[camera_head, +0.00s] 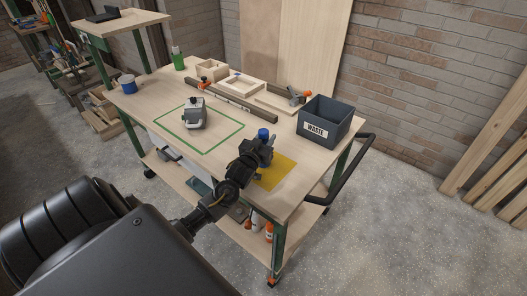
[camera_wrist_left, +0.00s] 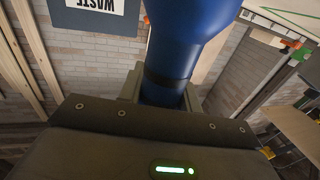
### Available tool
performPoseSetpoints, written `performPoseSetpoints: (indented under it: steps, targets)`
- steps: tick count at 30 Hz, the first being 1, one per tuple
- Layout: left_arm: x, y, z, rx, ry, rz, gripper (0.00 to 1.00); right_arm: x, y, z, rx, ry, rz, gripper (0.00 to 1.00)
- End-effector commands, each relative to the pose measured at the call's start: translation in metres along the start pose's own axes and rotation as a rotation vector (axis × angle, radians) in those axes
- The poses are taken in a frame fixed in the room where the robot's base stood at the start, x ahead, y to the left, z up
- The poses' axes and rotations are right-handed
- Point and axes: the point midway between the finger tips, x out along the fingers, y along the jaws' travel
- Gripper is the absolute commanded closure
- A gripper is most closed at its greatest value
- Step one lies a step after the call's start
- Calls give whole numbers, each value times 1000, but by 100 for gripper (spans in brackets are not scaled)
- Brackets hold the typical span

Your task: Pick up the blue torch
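The blue torch (camera_head: 263,134) shows above my left gripper (camera_head: 264,153) in the head view, over the yellow patch (camera_head: 278,171) at the front right of the workbench (camera_head: 150,97). In the left wrist view the torch (camera_wrist_left: 180,45) fills the upper middle, with its wide blue head and a dark band lower down. The fingers of my left gripper (camera_wrist_left: 163,92) stand close on both sides of the torch and look shut on it. The gripper hides its lower part, so I cannot tell whether it touches the bench. My right gripper is not in view.
A grey waste bin (camera_head: 326,128) stands behind and right of the gripper. A grey device (camera_head: 194,115) sits inside a green outline. Wooden trays (camera_head: 242,84), a clamp (camera_head: 297,96), a blue mug (camera_head: 128,86) and a green cup (camera_head: 178,61) stand farther back. A black handle (camera_head: 352,172) juts out right.

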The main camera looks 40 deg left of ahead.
Motion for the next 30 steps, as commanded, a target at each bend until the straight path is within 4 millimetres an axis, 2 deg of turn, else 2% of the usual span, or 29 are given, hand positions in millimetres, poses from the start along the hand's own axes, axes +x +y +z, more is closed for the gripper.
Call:
performPoseSetpoints:
  steps: [1,5,13,17,21,28,30]
  targets:
    - [0,0,0,0,0,0,77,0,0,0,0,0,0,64]
    - [0,0,0,0,0,0,94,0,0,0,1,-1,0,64]
    - [0,0,-2,0,2,0,94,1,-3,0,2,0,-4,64]
    - [0,0,-9,-1,4,-1,94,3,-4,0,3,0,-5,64]
    - [0,0,-31,-1,8,1,94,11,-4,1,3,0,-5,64]
    - [-44,-12,-85,3,7,2,94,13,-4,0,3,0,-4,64]
    - [-60,-17,-95,2,2,1,94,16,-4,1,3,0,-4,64]
